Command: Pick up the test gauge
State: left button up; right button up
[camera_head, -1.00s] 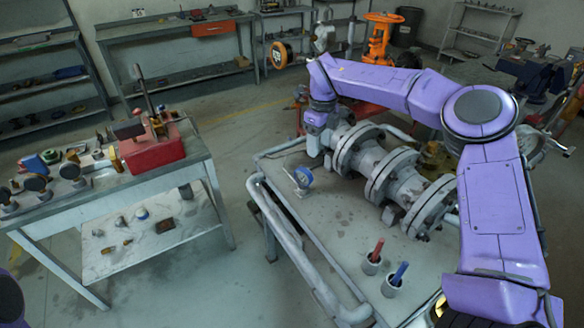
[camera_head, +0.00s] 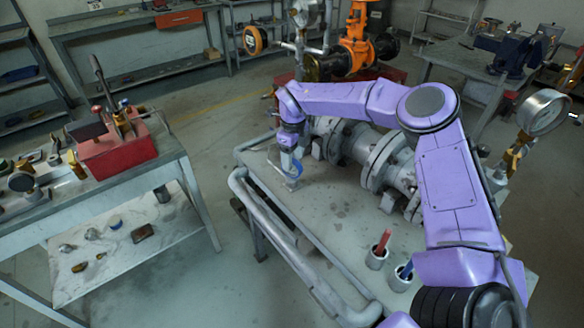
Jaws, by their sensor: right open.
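The wrist hides the gauge's top. The fingers are too small to tell whether they touch it. My left gripper is not in view.
The flanged grey pipe (camera_head: 378,165) lies along the table beside my right arm. Two cups holding a red tool (camera_head: 383,242) and a blue tool (camera_head: 405,270) stand near the front. A bench with a red box (camera_head: 116,153) stands left. A large dial gauge (camera_head: 544,112) is at the right.

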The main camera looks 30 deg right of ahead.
notch_tip(320, 180, down, 3)
jog(key=shift+w+f, duration=0.1)
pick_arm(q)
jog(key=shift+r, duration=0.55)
pick_arm(e)
grip_shut()
jog(key=r+p, duration=0.4)
jog(key=r, duration=0.1)
jog(key=shift+s+a, duration=0.15)
jog(key=shift+s, duration=0.05)
pick_arm(q)
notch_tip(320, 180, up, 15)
jog(key=p, duration=1.1)
pick_arm(e)
jog(key=s+a+r, duration=0.6)
jog(key=s+r, duration=0.6)
jog(key=shift+s+r, duration=0.15)
jog(key=shift+r, duration=0.15)
